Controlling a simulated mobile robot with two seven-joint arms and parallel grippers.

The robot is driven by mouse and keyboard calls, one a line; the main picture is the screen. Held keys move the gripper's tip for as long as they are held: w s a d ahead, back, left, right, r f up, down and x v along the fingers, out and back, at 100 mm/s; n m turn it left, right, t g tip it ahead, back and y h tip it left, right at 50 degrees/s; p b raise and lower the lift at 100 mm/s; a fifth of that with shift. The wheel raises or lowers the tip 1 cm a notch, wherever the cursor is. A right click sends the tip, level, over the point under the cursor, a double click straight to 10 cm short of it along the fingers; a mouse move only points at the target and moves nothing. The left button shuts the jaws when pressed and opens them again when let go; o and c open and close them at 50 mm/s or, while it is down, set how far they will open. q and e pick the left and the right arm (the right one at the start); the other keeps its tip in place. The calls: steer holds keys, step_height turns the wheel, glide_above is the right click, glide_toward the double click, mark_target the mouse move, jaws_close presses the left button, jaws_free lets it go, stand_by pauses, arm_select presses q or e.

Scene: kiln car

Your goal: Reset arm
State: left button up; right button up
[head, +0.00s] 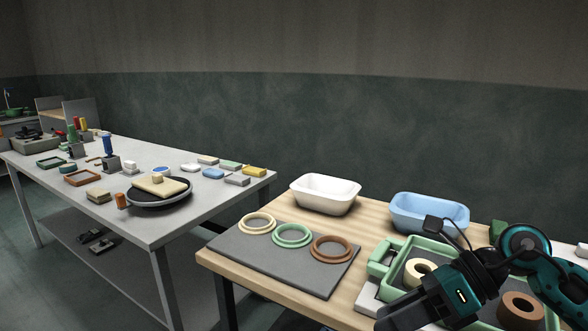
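My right arm, black and teal, comes in from the right edge in the head view. Its wrist and black gripper body (428,301) reach down and to the left over the green tray, near the front of the wooden table. The fingers cannot be made out clearly, so their opening does not show. My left arm and gripper are not in view.
A green tray (381,257) holding a cream ring (418,270) and a brown ring (520,309) lies under my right arm. A grey mat (290,268) carries three rings. White (325,195) and blue (429,212) bins stand behind. A cluttered grey table (215,195) is at left.

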steer(key=a+r+m+t+y, duration=0.3)
steer(key=a+m+t+y, duration=0.2)
steer(key=a+m+y, duration=0.4)
steer(key=d+f+m+t+h+p, duration=0.1)
steer(key=d+f+m+t+h, duration=0.5)
steer(key=m, duration=0.7)
steer(key=d+f+m+t+h+p, duration=0.1)
steer(key=d+f+m+t+h, duration=0.45)
steer(key=m, duration=0.75)
steer(key=s+f+m+g+h, duration=0.5)
steer(key=s+f+m, duration=0.4)
steer(key=f, duration=0.7)
steer(key=shift+s+d+f+g+h, duration=0.15)
steer(key=shift+s+d+g+h, duration=0.15)
steer(key=shift+s+h, duration=0.6)
